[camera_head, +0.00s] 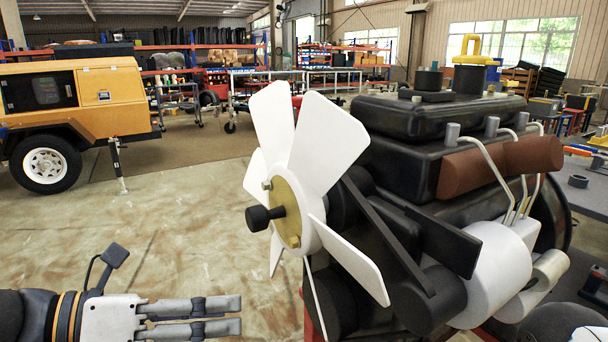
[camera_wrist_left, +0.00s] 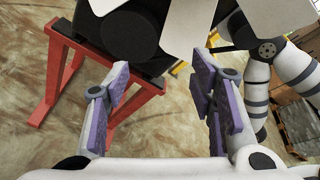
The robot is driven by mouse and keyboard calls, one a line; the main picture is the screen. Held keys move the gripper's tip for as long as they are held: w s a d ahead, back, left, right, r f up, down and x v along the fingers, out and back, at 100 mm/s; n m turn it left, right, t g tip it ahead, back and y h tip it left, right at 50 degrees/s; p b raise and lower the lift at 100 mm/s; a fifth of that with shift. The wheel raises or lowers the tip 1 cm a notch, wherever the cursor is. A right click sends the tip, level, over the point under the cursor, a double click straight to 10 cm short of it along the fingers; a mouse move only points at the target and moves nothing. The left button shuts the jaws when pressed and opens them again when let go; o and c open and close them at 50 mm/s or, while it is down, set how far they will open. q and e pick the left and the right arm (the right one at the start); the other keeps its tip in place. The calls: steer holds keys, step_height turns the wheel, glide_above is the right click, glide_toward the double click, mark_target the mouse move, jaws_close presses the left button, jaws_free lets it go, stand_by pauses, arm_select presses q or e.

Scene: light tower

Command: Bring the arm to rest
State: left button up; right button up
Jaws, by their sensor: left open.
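My left gripper (camera_head: 240,315) comes in low at the left of the head view. Its two grey fingers point right, parallel and apart, with nothing between them. It is below and to the left of the engine's white fan (camera_head: 305,185), apart from it. In the left wrist view the open fingers (camera_wrist_left: 164,82) have purple pads, and the gap between them is empty.
A black engine (camera_head: 440,130) with a white fan fills the right. A red stand (camera_wrist_left: 60,80) shows under it in the left wrist view. A yellow wheeled machine (camera_head: 100,95) stands back left. The floor (camera_head: 170,220) between is clear.

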arm_select(q)
steer(key=s+a+f+m+g+y+p, duration=0.1)
steer(key=s+f+m+g+y, duration=0.2)
steer(key=s+f+m, duration=0.45)
steer(key=s+a+f+m+g+y, duration=0.1)
steer(key=s+f+m+g+y, duration=0.3)
steer(key=f, duration=0.7)
steer(key=s+a+f+m+g+y, duration=0.1)
steer(key=s+a+f+m+y, duration=0.1)
steer(key=s+m, duration=0.4)
steer(key=s+a+f+m+g+y+p, duration=0.1)
steer(key=s+a+f+m, duration=0.1)
steer(key=s+f+m, duration=0.2)
steer(key=s+a+f+m+y, duration=0.2)
steer(key=s+f+m, duration=0.2)
steer(key=s+m, duration=0.5)
steer(key=s, duration=0.2)
steer(key=shift+s+g+y+p, duration=0.3)
steer(key=shift+s+g, duration=0.05)
steer(key=shift+g, duration=0.05)
arm_select(e)
steer(key=shift+t, duration=0.7)
steer(key=w+r, duration=0.3)
steer(key=shift+w+r, duration=0.25)
